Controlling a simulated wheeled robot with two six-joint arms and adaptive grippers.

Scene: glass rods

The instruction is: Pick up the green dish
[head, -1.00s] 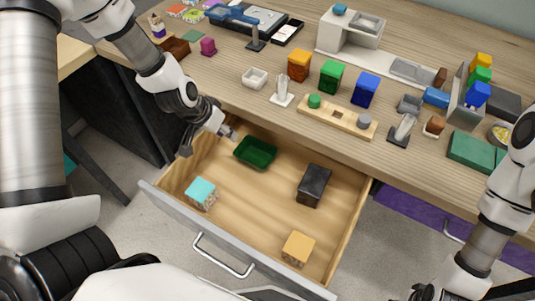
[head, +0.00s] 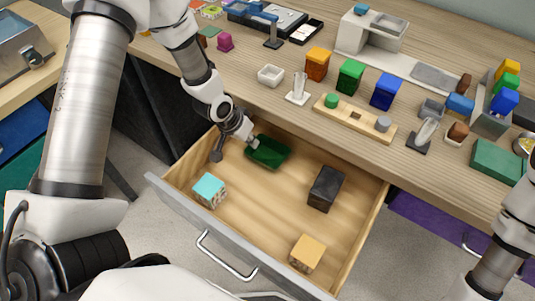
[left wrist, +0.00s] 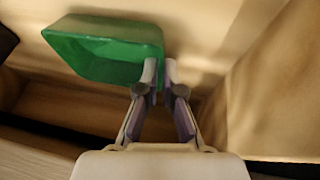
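The green dish (head: 268,153) is in the open drawer, near its back left corner. My left gripper (head: 250,143) comes in from the left and is at the dish's left end. In the left wrist view the dish (left wrist: 100,55) shows large, and the fingertips (left wrist: 160,72) are close together on its near right edge, with the rim seemingly between them. Whether the dish is clear of the drawer floor I cannot tell. My right arm shows at the lower right, but its gripper is out of the frame.
The drawer (head: 255,225) also holds a cyan-topped block (head: 210,190), a black box (head: 326,188) and an orange-topped block (head: 307,253). The tabletop edge overhangs the drawer's back. Coloured boxes and a wooden rack (head: 355,118) stand on the table above.

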